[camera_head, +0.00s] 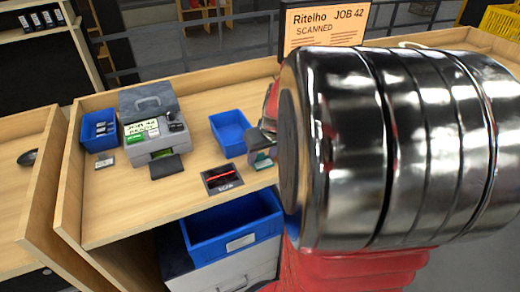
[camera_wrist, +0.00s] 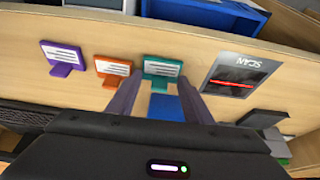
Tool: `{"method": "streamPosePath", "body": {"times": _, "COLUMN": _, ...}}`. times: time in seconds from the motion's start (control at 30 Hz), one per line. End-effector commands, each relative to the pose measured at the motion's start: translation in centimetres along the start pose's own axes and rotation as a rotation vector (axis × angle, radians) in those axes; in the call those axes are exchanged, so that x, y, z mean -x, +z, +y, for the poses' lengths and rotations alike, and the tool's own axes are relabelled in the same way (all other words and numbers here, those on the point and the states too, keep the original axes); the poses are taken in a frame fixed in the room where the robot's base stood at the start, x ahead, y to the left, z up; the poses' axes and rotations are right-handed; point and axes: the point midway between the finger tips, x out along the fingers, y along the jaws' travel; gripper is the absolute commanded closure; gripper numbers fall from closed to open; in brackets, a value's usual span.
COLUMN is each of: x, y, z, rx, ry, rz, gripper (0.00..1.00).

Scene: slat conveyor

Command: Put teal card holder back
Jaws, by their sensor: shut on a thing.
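The teal card holder (camera_wrist: 162,70) carries a white card with lines of print. In the wrist view it is at the fingertips of my gripper (camera_wrist: 160,85), one finger at each side of its lower part. The fingers are shut on it. It is level with an orange card holder (camera_wrist: 113,68) and a purple card holder (camera_wrist: 63,56), which stand to its left on the wooden bench. I cannot tell whether its foot touches the bench.
A scan pad (camera_wrist: 240,76) with a red line lies right of the teal holder. A blue bin (camera_head: 230,132) stands behind the pad (camera_head: 222,178). A grey label machine (camera_head: 155,140) and a small blue bin (camera_head: 99,130) stand left. A sign (camera_head: 325,22) reads "JOB 42 SCANNED".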

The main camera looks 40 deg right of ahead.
Motion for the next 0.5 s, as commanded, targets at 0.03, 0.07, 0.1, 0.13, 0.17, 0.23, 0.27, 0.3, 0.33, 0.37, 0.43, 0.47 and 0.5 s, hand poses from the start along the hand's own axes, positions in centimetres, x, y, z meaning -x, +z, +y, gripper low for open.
{"method": "streamPosePath", "body": {"times": 0.03, "x": -0.07, "y": 0.03, "z": 0.01, "rx": 0.000, "ry": 0.000, "rz": 0.000, "gripper": 0.75}}
{"method": "streamPosePath", "body": {"times": 0.07, "x": -0.13, "y": 0.06, "z": 0.01, "rx": -0.001, "ry": 0.000, "rz": 0.000, "gripper": 0.75}}
{"method": "streamPosePath", "body": {"times": 0.1, "x": -0.22, "y": 0.10, "z": 0.02, "rx": -0.001, "ry": 0.000, "rz": 0.000, "gripper": 0.75}}
{"method": "streamPosePath", "body": {"times": 0.13, "x": -0.19, "y": 0.07, "z": 0.02, "rx": -0.001, "ry": 0.000, "rz": 0.000, "gripper": 0.52}}
{"method": "streamPosePath", "body": {"times": 0.17, "x": -0.18, "y": 0.07, "z": 0.03, "rx": -0.001, "ry": 0.000, "rz": 0.000, "gripper": 0.50}}
{"method": "streamPosePath", "body": {"times": 0.23, "x": -0.18, "y": 0.08, "z": 0.03, "rx": -0.001, "ry": 0.000, "rz": 0.000, "gripper": 0.46}}
{"method": "streamPosePath", "body": {"times": 0.27, "x": -0.17, "y": 0.08, "z": 0.04, "rx": -0.001, "ry": 0.000, "rz": 0.000, "gripper": 0.46}}
{"method": "streamPosePath", "body": {"times": 0.3, "x": -0.17, "y": 0.08, "z": 0.04, "rx": -0.001, "ry": 0.000, "rz": 0.000, "gripper": 0.46}}
{"method": "streamPosePath", "body": {"times": 0.33, "x": -0.17, "y": 0.08, "z": 0.04, "rx": -0.001, "ry": 0.000, "rz": 0.000, "gripper": 0.46}}
{"method": "streamPosePath", "body": {"times": 0.37, "x": -0.17, "y": 0.08, "z": 0.05, "rx": -0.001, "ry": 0.000, "rz": 0.000, "gripper": 0.46}}
{"method": "streamPosePath", "body": {"times": 0.43, "x": -0.15, "y": 0.07, "z": 0.05, "rx": -0.001, "ry": 0.000, "rz": 0.000, "gripper": 0.46}}
{"method": "streamPosePath", "body": {"times": 0.47, "x": -0.12, "y": 0.06, "z": 0.06, "rx": -0.001, "ry": 0.000, "rz": 0.000, "gripper": 0.46}}
{"method": "streamPosePath", "body": {"times": 0.5, "x": -0.04, "y": 0.02, "z": 0.06, "rx": -0.001, "ry": 0.001, "rz": 0.000, "gripper": 0.46}}
